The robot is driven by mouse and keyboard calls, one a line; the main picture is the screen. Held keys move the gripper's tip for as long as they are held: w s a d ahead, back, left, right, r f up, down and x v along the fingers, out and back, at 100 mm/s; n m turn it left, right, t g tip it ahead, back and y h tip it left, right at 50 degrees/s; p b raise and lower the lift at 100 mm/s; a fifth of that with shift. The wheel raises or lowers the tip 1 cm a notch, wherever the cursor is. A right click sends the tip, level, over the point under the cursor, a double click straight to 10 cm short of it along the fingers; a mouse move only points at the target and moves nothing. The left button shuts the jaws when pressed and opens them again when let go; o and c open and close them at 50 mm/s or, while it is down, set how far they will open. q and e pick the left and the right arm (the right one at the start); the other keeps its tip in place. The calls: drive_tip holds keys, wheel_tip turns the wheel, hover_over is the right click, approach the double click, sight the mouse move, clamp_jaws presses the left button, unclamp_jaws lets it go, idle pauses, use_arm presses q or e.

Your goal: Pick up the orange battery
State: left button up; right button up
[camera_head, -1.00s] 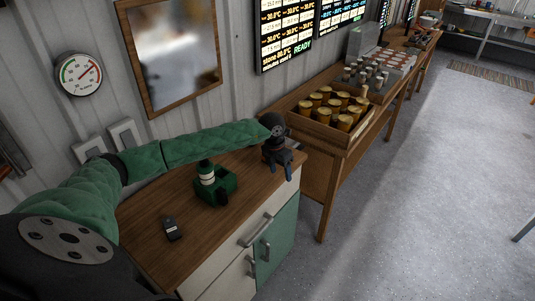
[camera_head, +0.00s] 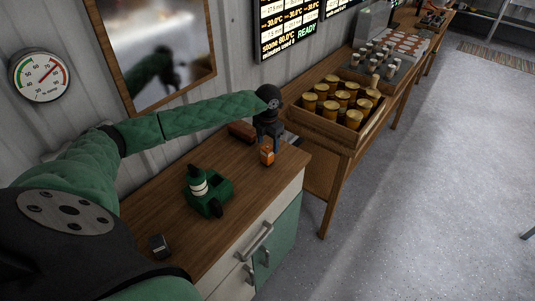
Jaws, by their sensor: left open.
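The orange battery (camera_head: 267,156) stands on the wooden top of the cabinet (camera_head: 238,185), near its far right end. My left gripper (camera_head: 268,146) points down right above it, with its fingers open at the upper part of the battery. The fingers partly cover the battery, and I cannot tell whether they touch it. My right gripper is out of view.
A green tool or holder with a white-banded bottle (camera_head: 207,190) stands mid-cabinet. A small dark device (camera_head: 158,246) lies nearer. A brown block (camera_head: 241,132) lies left of my gripper. A wooden crate of gold-lidded jars (camera_head: 335,122) stands on the table to the right.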

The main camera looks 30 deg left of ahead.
sight(267, 154)
use_arm(q)
drive_tip(key=shift+s+d+f, duration=0.1)
drive_tip(key=shift+s+f, duration=0.1)
drive_tip(key=shift+f, duration=0.2)
wheel_tip(267, 154, down, 4)
drive_tip(key=shift+s+f, duration=0.15)
drive_tip(key=shift+f, duration=0.45)
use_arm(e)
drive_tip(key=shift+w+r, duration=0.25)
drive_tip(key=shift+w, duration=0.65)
use_arm(q)
drive_tip(key=c, duration=1.1)
drive_tip(key=shift+c, duration=0.3)
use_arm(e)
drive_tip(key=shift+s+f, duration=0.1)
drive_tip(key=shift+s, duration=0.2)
